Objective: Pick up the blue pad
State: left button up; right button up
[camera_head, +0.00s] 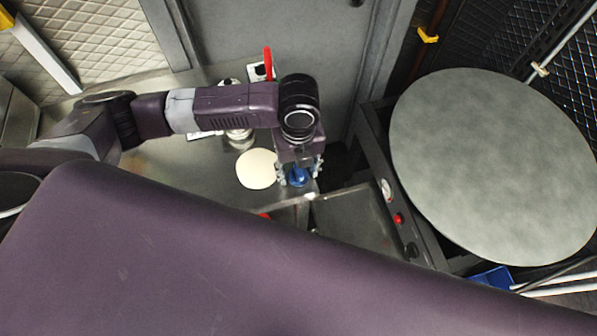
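The blue pad (298,178) is a small rounded blue thing at the right end of the steel counter (200,165). My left gripper (299,173) points down over it, with one finger on each side of the pad. The fingers stand wide apart and look open; whether they touch the pad is too small to tell. The gripper body hides the pad's far side. My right gripper is not in view.
A pale round flatbread or dough disc (257,169) lies just left of the gripper. A red-handled item (267,63) and a metal container (238,135) are behind. A large round grey plate (490,165) fills the right. My purple body covers the foreground.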

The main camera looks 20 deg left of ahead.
pick_arm(q)
jog(key=c, duration=0.7)
jog(key=shift+c, duration=0.6)
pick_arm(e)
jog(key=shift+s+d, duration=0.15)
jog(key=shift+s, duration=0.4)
pick_arm(q)
jog(key=shift+r, duration=0.15)
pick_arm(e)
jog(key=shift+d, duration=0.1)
